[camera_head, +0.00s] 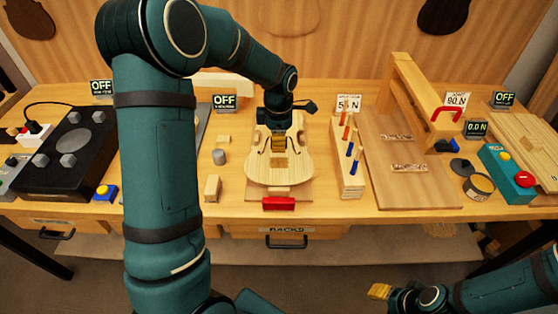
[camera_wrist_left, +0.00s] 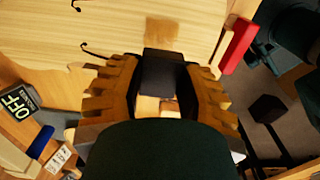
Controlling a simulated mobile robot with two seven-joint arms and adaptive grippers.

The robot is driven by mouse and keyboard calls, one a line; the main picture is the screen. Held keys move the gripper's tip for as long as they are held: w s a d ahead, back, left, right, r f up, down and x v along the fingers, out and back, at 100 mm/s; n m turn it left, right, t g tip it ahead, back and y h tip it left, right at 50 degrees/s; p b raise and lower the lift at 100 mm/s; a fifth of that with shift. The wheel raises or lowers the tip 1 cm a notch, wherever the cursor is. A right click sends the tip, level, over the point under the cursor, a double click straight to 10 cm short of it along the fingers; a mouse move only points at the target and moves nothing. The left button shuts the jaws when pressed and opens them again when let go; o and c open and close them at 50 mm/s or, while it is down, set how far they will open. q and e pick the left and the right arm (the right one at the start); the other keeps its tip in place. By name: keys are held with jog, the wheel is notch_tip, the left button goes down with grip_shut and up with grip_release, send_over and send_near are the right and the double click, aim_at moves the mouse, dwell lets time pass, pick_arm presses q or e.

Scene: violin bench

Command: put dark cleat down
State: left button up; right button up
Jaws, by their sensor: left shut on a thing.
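The dark cleat (camera_wrist_left: 163,75) is a small near-black block between the fingers of my left gripper (camera_wrist_left: 163,90), which is shut on it. In the head view my left gripper (camera_head: 278,143) points down over the pale violin body (camera_head: 295,172); the cleat itself cannot be made out there. A tan rectangular patch (camera_wrist_left: 162,28) lies on the violin's face just beyond the cleat. I cannot tell whether the cleat touches the wood. My right gripper (camera_head: 379,291) is low at the right, away from the bench top; its jaw opening is unclear.
A red block (camera_head: 281,204) sits at the violin's near end. A rack (camera_head: 347,184) with red and blue handled tools stands to the right. Small wooden blocks and a grey cylinder (camera_head: 219,157) are to the left. A brown board (camera_head: 412,185) lies farther right.

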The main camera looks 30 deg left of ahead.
aim_at(279, 163)
pick_arm(q)
notch_tip(279, 163, down, 7)
jog(key=shift+f+b, duration=0.15)
jog(key=shift+b, duration=0.3)
jog(key=o, duration=0.3)
jog(key=shift+f, duration=0.15)
jog(key=o, duration=0.4)
